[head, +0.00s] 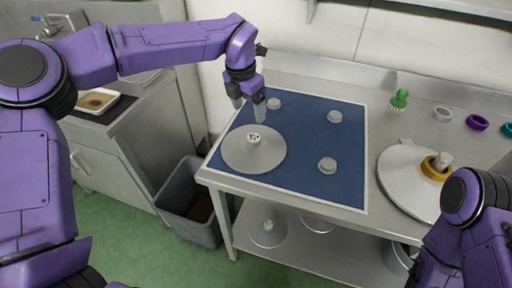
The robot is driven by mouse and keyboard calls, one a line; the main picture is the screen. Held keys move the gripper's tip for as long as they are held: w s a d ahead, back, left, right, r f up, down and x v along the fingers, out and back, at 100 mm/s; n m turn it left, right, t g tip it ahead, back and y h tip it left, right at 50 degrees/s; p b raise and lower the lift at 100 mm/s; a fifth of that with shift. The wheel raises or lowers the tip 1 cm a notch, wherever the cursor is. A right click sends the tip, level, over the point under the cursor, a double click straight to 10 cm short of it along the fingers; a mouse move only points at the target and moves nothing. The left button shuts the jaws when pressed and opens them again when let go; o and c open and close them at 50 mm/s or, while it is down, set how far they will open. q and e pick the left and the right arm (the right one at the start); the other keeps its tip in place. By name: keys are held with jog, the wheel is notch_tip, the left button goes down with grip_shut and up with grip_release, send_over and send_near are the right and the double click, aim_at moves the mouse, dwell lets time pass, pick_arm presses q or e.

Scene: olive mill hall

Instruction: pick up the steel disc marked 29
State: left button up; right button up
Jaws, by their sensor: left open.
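A round steel disc (241,160) lies on the blue mat (302,140), near its left front corner. A short knob with a white label stands at its middle; the mark is too small to read surely. My left gripper (248,108) points down with its fingers apart and empty. It appears above and just behind the disc's knob, not touching the disc. My right arm shows at the lower right, but its gripper is out of the picture.
Several small grey pucks, one at the mat's right front (327,166), stand on the mat. Right of it are a large pale disc (398,176) with a yellow ring, a green brush (399,99) and coloured rings. A grey bin (188,205) stands left of the steel table.

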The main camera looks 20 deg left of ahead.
pick_arm(q)
jog(key=f, duration=0.1)
send_over(254, 137)
jog(key=f, duration=0.4)
jog(key=shift+s+a+f+p, duration=0.15)
jog(key=shift+a+p, duration=0.15)
jog(key=shift+a, duration=0.05)
jog(key=f, duration=0.2)
jog(key=f+p, duration=0.1)
jog(key=f, duration=0.3)
jog(key=shift+d+p, duration=0.3)
jog(key=shift+p, duration=0.1)
jog(key=c, duration=1.1)
grip_shut()
jog(key=shift+r, duration=0.1)
